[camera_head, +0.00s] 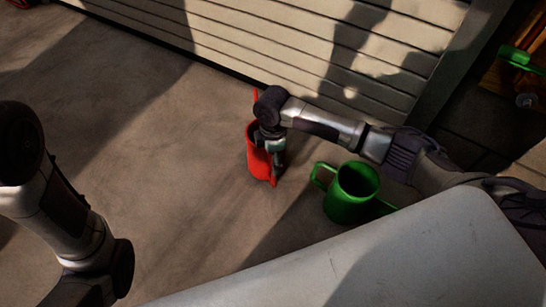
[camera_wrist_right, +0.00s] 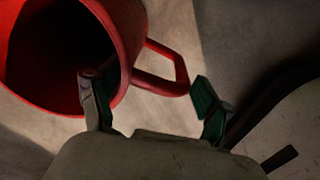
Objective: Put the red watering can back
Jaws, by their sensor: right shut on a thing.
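The red watering can (camera_head: 259,164) is near the middle of the head view, partly hidden by my right arm. My right gripper (camera_head: 277,158) comes down on it from above. In the right wrist view, the can (camera_wrist_right: 128,28) fills the upper left with its dark opening showing. One finger of the gripper (camera_wrist_right: 148,95) is at the can's rim and the other is beyond its red handle, so the gripper is shut on the can's handle side. Whether the can touches the floor is unclear. My left arm shows at the left, but its gripper is out of the picture.
A green watering can (camera_head: 349,207) stands on the floor to the right, below my right forearm. A slatted garage door (camera_head: 290,45) runs along the back. Another green item (camera_head: 519,59) lies at the upper right. The concrete floor (camera_head: 150,140) to the left is clear.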

